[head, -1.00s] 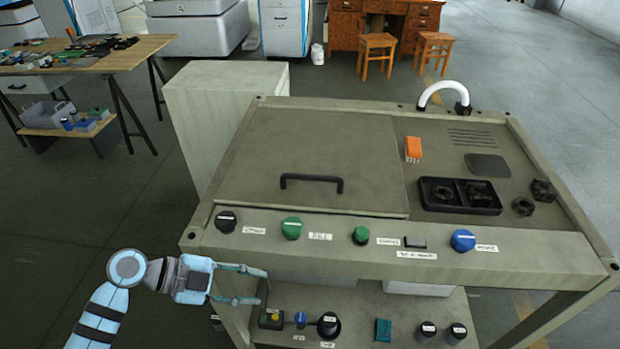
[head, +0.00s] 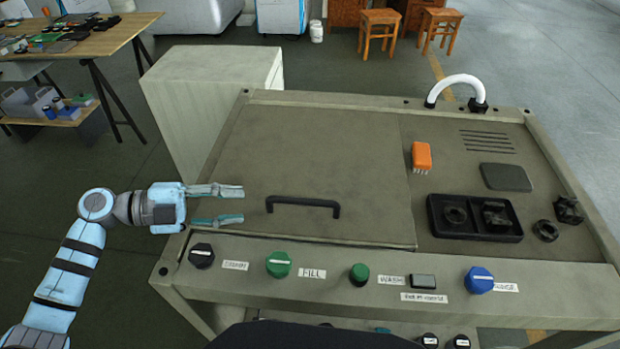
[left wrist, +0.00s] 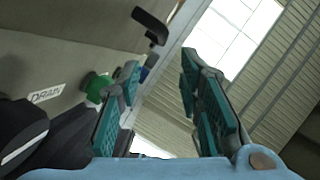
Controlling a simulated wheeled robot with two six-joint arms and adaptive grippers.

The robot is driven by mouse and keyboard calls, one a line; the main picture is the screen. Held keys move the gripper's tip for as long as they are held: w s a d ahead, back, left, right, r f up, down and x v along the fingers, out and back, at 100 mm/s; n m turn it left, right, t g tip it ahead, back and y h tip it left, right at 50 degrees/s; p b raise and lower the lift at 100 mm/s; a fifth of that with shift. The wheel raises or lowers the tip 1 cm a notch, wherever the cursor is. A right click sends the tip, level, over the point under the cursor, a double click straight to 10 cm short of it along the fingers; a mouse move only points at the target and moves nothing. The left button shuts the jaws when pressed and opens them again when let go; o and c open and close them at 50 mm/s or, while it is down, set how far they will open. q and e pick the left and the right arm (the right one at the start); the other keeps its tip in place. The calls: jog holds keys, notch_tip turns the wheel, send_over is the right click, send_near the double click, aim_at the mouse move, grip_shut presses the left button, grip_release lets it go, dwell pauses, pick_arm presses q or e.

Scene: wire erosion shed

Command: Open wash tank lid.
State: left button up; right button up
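The wash tank lid (head: 310,150) is a flat grey-green panel on the left part of the bench top, and it lies closed. Its black bar handle (head: 303,203) stands near the lid's front edge; a black handle also shows in the left wrist view (left wrist: 150,25). My left gripper (head: 243,205) is open and empty, over the lid's left front part, with its fingers pointing right towards the handle. A gap separates the fingertips from the handle. In the left wrist view the teal fingers (left wrist: 165,80) stand apart with nothing between them. My right gripper is not in view.
The front panel carries a black knob (head: 201,255), a green knob (head: 278,264), a green button (head: 359,274) and a blue knob (head: 479,280). Right of the lid are an orange brush (head: 421,156), a black tray (head: 430,222) and a white hose (head: 460,82).

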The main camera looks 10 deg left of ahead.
aim_at(293, 202)
pick_arm(q)
jog(key=shift+w+f, duration=0.1)
jog(key=shift+w, duration=0.4)
jog(key=shift+w+d, duration=0.15)
jog(key=shift+d, duration=0.15)
jog(key=d, duration=0.2)
jog(key=d+p, duration=0.1)
jog(key=d, duration=0.3)
jog(key=shift+w+f+p, duration=0.15)
jog(key=shift+w+p, duration=0.1)
jog(key=shift+p, duration=0.1)
jog(key=x, duration=0.4)
jog(key=p+x, duration=0.1)
jog(key=x, duration=0.2)
jog(key=shift+w+a+f, duration=0.1)
jog(key=shift+w+f, duration=0.2)
jog(key=shift+w, duration=0.05)
jog(key=shift+d+f, duration=0.1)
jog(key=shift+d, duration=0.2)
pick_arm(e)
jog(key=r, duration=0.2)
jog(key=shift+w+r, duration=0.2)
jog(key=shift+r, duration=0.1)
pick_arm(q)
grip_shut()
